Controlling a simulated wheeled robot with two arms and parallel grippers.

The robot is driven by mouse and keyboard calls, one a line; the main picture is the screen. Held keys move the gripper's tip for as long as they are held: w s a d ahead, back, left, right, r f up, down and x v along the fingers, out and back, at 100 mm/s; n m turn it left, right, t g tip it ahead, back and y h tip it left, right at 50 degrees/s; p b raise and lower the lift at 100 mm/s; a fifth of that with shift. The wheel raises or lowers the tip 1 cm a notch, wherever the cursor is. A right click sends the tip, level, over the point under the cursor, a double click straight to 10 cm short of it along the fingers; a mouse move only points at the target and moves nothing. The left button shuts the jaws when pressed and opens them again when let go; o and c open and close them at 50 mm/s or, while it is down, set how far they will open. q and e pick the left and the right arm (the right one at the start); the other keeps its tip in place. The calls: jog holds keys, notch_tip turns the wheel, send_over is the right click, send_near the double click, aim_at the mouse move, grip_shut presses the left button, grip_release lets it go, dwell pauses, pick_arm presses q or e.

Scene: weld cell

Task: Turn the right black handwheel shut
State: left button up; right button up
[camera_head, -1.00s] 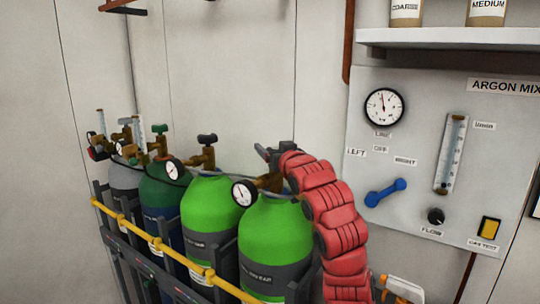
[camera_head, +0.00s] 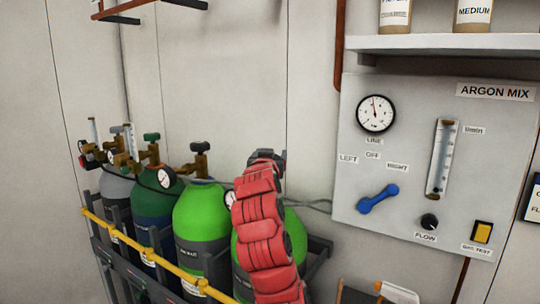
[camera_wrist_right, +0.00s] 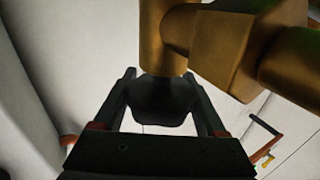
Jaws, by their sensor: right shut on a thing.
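The right black handwheel (camera_wrist_right: 163,98) sits below its brass valve body (camera_wrist_right: 225,45) in the right wrist view. My right gripper (camera_wrist_right: 163,108) is shut on it, one finger on each side. In the head view my right gripper (camera_head: 267,158) is at the top of the right bright green bottle (camera_head: 297,238), and my red arm hides most of that bottle's valve and handwheel. The other bright green bottle (camera_head: 200,211), to its left, carries another black handwheel (camera_head: 200,146). My left gripper is not in view.
A yellow rail (camera_head: 160,246) runs along the front of the bottle rack. A darker green bottle (camera_head: 152,197) and a grey one (camera_head: 117,188) stand further left. The argon panel (camera_head: 410,215) with gauge, blue lever (camera_head: 377,198) and flow tube is on the right wall.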

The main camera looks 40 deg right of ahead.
jog(key=o, duration=1.3)
jog(key=shift+w, duration=0.1)
jog(key=shift+s+a+f+b, duration=0.15)
jog(key=shift+s+a+b, duration=0.15)
jog(key=shift+s+b, duration=0.15)
jog(key=b+v, duration=1)
jog(key=v, duration=0.6)
jog(key=shift+a+b, duration=0.2)
jog(key=shift+b, duration=0.2)
